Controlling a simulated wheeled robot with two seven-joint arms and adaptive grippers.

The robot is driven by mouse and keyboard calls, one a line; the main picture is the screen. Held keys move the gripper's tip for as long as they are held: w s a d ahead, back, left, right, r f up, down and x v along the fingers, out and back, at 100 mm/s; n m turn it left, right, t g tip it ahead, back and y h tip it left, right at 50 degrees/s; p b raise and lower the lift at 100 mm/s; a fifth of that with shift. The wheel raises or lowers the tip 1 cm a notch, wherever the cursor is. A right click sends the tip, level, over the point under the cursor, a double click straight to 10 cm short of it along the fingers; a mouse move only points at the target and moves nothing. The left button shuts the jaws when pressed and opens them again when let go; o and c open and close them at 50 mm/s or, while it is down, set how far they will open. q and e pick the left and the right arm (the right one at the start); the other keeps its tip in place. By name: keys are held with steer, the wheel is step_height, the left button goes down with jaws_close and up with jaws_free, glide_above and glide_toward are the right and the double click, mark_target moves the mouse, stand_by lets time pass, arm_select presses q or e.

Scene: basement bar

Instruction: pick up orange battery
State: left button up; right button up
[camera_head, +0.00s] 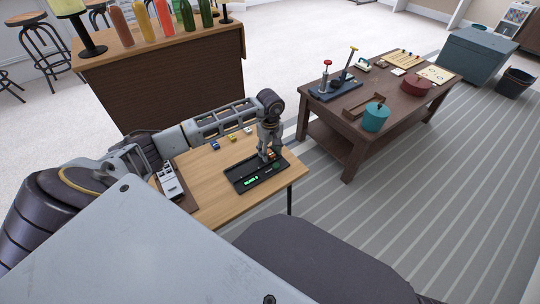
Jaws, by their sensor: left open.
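My left gripper (269,156) points down over a black device (243,181) with a green lit display on the small wooden table. Its jaws are open. A small patch of orange, likely the orange battery (272,154), shows between or just behind the fingers. The fingers hide most of it, and I cannot tell whether they touch it. Several small coloured blocks, a blue one (214,144) and a yellow one (231,138) among them, lie in a row at the table's back edge. My right gripper is not in view.
A grey-white device (171,181) stands at the left of the small table (211,206). A dark wooden table (346,145) with a teal pot (375,117), a red pot (415,85) and tools is at the right. A bar counter (160,85) with bottles stands behind.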

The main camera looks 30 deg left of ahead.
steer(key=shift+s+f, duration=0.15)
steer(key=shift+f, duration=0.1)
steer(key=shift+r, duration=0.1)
arm_select(q)
steer(key=shift+c, duration=1.4)
steer(key=c, duration=0.8)
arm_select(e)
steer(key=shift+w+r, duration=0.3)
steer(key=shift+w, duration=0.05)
arm_select(q)
steer(key=shift+r, duration=0.1)
